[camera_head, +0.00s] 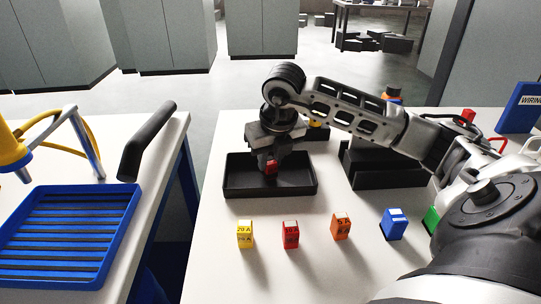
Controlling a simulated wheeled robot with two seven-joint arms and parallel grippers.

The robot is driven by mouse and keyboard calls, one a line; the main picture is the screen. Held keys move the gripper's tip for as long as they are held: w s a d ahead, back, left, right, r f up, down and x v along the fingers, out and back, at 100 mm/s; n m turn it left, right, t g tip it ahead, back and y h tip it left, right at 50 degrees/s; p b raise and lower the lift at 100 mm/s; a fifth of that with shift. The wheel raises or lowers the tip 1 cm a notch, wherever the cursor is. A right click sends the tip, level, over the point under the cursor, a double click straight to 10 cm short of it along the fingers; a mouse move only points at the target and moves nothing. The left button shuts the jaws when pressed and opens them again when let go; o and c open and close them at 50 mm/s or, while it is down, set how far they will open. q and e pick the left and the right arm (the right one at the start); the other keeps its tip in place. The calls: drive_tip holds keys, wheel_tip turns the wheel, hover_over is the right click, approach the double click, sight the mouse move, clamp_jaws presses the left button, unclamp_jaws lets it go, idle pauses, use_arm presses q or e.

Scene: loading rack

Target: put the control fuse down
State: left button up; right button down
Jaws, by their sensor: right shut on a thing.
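My right gripper (271,160) points down over the black tray (311,190) on the white table. It is shut on a small red fuse (271,167), probably the control fuse, of which only a small part shows between the fingers. The fuse is within the tray's outline, near its middle. I cannot tell whether it touches the tray floor. My left gripper is not in view.
A row of fuses stands at the front: yellow (245,235), red (291,235), orange (341,226), blue (393,224) and a partly hidden green one (431,219). A black box (385,173) stands right of the tray. A blue slatted tray (68,283) lies on the left table.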

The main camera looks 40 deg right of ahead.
drive_tip(key=shift+f, duration=0.25)
drive_tip(key=c, duration=1.2)
unclamp_jaws()
drive_tip(key=shift+r, duration=0.15)
drive_tip(key=shift+c, duration=0.2)
drive_tip(key=v, duration=1.2)
drive_tip(key=shift+r, duration=0.15)
